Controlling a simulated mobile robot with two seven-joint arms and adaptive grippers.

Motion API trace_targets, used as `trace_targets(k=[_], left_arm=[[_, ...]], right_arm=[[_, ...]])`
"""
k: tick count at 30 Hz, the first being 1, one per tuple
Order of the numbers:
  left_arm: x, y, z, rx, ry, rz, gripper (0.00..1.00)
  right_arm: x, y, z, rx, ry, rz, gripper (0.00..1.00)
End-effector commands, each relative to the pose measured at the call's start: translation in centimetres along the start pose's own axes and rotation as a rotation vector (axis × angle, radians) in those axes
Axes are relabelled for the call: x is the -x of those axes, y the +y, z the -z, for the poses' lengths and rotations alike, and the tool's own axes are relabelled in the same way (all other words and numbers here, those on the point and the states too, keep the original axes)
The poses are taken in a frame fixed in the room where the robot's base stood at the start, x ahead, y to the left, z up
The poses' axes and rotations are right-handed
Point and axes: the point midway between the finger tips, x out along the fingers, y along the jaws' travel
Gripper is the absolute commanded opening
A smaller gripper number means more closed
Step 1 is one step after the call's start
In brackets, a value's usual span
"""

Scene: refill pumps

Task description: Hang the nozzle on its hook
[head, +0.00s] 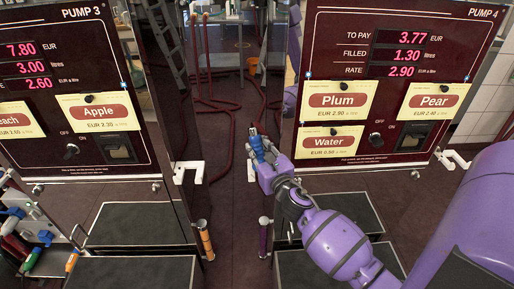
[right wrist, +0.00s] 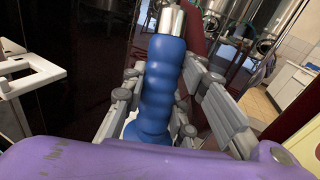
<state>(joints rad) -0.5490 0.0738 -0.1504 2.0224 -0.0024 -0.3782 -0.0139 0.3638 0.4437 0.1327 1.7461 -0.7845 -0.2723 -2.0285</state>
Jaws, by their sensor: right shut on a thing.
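My right gripper (head: 256,143) is in the gap between the two pumps, near the left edge of PUMP 4. It is shut on the blue ribbed grip of the nozzle (head: 260,150). In the right wrist view the nozzle (right wrist: 163,85) stands between the finger pads, its metal spout pointing up and away. A white hook (right wrist: 30,75) shows at the left there, apart from the nozzle. In the head view, a white hook (head: 188,172) is on PUMP 3's right side and another (head: 452,160) on PUMP 4's right side. My left gripper is not in view.
PUMP 3 (head: 80,140) stands left and PUMP 4 (head: 335,170) right, with dark steps (head: 140,223) below. Dark red hoses (head: 217,130) lie on the floor behind the gap. Several coloured nozzles (head: 20,245) hang at the lower left. A ladder (head: 168,45) stands behind PUMP 3.

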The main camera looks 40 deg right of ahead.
Motion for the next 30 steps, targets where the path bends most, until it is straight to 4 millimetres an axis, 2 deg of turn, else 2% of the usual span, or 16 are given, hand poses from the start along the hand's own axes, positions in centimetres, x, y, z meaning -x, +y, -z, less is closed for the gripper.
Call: trace_targets(k=[9,10,14,25,30], left_arm=[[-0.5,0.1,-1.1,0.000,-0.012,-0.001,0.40],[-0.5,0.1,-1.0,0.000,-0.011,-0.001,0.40],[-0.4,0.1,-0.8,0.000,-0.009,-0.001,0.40],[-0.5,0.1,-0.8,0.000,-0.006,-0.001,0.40],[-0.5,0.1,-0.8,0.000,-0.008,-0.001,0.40]], right_arm=[[0.0,0.1,1.2,-0.001,-0.001,-0.001,0.00],[0.0,0.1,1.0,-0.001,-0.002,0.000,0.30],[0.0,0.1,0.9,-0.001,-0.002,0.000,0.47],[0.3,0.1,1.1,-0.001,0.001,0.000,0.48],[2.6,0.1,1.2,0.000,0.002,0.000,0.48]])
